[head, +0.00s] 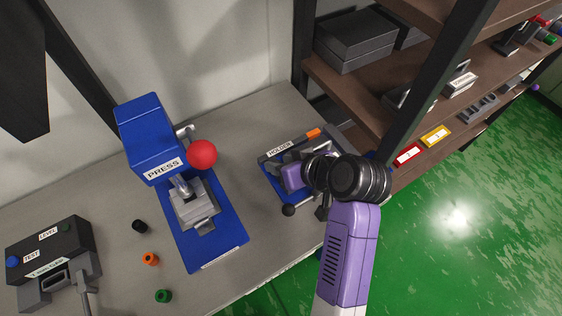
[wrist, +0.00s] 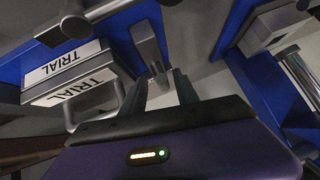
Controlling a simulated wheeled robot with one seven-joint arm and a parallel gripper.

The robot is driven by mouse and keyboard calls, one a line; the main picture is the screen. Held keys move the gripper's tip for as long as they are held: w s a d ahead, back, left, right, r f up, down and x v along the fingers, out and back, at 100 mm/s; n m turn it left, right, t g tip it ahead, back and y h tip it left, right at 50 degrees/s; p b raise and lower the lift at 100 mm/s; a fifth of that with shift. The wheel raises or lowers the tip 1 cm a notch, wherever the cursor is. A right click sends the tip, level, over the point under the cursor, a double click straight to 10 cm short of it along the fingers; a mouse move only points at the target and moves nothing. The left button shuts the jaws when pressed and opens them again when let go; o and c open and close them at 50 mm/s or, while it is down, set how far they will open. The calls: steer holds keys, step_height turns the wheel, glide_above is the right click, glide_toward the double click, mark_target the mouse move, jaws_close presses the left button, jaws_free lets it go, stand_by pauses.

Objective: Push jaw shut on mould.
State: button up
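The holder (head: 270,184), a blue-based fixture with a HOLDER label, stands on the bench right of the press in the head view. My arm covers much of it there, so its jaw and the mould are not clear. In the wrist view a grey block labelled TRIAL (wrist: 80,77), likely the mould, sits at left by a blue plate. A grey bar (wrist: 148,48), possibly part of the jaw, ends at my gripper's fingertips. My gripper (wrist: 166,78) has its fingers a little apart; whether they touch or grip the bar is unclear.
The blue press (head: 152,135) with its red ball knob (head: 202,154) stands left of the holder. A test box (head: 50,250) and small black, orange and green parts lie further left. Shelves (head: 345,95) rise close behind and right of the holder.

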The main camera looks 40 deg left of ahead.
steer(key=v, duration=0.7)
steer(key=shift+d+r+b, duration=0.2)
steer(key=shift+d+b, duration=0.1)
steer(key=shift+d, duration=0.05)
